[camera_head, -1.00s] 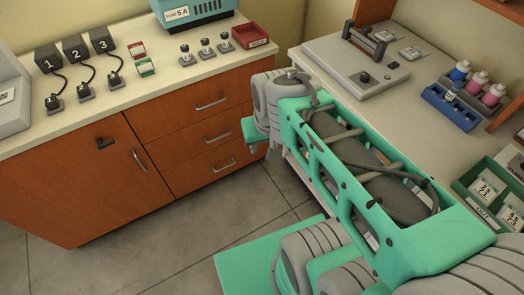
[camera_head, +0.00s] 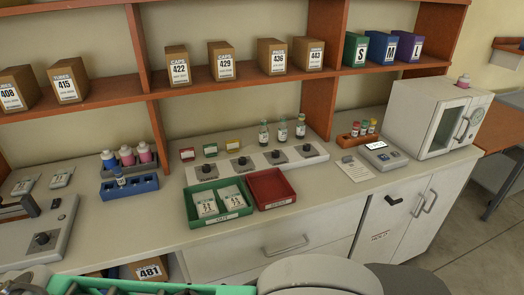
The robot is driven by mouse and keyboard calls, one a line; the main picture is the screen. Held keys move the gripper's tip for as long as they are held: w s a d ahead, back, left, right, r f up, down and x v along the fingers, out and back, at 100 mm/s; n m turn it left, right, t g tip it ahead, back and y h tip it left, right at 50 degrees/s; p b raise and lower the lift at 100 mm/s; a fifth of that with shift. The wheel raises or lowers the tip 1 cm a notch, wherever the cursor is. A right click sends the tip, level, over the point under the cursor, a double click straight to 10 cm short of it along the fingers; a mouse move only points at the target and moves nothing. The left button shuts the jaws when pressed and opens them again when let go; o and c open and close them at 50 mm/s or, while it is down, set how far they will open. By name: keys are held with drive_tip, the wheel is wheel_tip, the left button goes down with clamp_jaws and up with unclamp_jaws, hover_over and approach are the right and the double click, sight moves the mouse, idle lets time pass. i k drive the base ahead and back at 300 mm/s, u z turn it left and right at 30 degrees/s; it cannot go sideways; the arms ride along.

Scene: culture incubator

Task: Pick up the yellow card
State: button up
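The yellow card (camera_head: 232,146) stands at the back of the counter, at the right end of a short row with a green card (camera_head: 210,150) and a red card (camera_head: 187,154). It is small in the view, and its lower edge is close behind a pale panel with several dark knobs (camera_head: 255,164). Nothing touches it from the front that I can see.
A green tray with packets (camera_head: 190,217) and an empty red tray (camera_head: 271,188) stand in front of the panel. Several vials (camera_head: 282,133) stand right of the card. A blue rack (camera_head: 130,188) is at left. A shelf with boxes (camera_head: 223,62) overhangs behind.

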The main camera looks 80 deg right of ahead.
sight(231, 146)
drive_tip(key=z, duration=2.7)
drive_tip(key=k, duration=0.4)
drive_tip(key=u, duration=1.1)
drive_tip(key=i, duration=0.8)
drive_tip(key=z, duration=0.3)
